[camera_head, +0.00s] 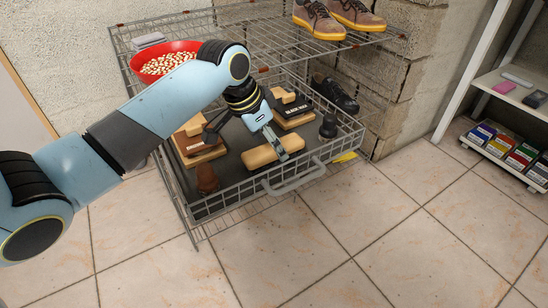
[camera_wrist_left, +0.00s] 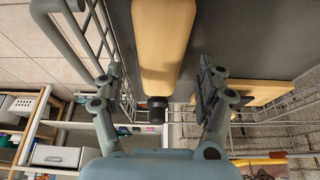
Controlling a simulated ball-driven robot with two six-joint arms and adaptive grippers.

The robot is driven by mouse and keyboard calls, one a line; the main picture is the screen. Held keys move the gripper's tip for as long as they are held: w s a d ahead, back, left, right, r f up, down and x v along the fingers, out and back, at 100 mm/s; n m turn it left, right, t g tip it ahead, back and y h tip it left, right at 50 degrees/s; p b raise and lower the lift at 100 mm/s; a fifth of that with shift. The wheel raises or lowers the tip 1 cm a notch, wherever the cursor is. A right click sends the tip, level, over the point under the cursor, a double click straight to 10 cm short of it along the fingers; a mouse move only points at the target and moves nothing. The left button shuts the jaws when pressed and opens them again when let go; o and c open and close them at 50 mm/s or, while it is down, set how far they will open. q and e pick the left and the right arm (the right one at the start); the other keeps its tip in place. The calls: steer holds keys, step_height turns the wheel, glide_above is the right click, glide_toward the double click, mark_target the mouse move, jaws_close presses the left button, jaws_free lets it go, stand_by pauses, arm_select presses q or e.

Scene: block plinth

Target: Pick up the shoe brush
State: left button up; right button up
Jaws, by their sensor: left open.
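The shoe brush (camera_head: 262,156) seems to be the long block with a pale wooden top lying in the wire drawer (camera_head: 300,178), near its front. In the left wrist view the pale wooden block (camera_wrist_left: 160,40) runs between the fingers, with a dark piece (camera_wrist_left: 158,108) at its near end. My left gripper (camera_head: 248,143) is over the brush, its fingers apart. In the left wrist view the open gripper (camera_wrist_left: 160,70) has a finger on each side, with visible gaps to the wood. The gripper hides part of the brush in the head view. My right gripper is not in view.
The drawer also holds a dark box (camera_head: 296,112) with a wooden block on it, a brown box (camera_head: 203,153), a brown object (camera_head: 207,181), a black knob-like object (camera_head: 328,126) and black shoes (camera_head: 337,92). A red bowl (camera_head: 132,65) and brown shoes (camera_head: 318,20) sit above.

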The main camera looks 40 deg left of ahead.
arm_select(q)
steer(key=x, duration=0.2)
steer(key=shift+w+f+b, duration=0.1)
steer(key=shift+f+b, duration=0.25)
steer(key=shift+b, duration=0.05)
steer(key=shift+r, duration=0.1)
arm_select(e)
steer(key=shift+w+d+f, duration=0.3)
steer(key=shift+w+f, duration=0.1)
arm_select(q)
steer(key=c, duration=1.3)
steer(key=shift+c, duration=0.2)
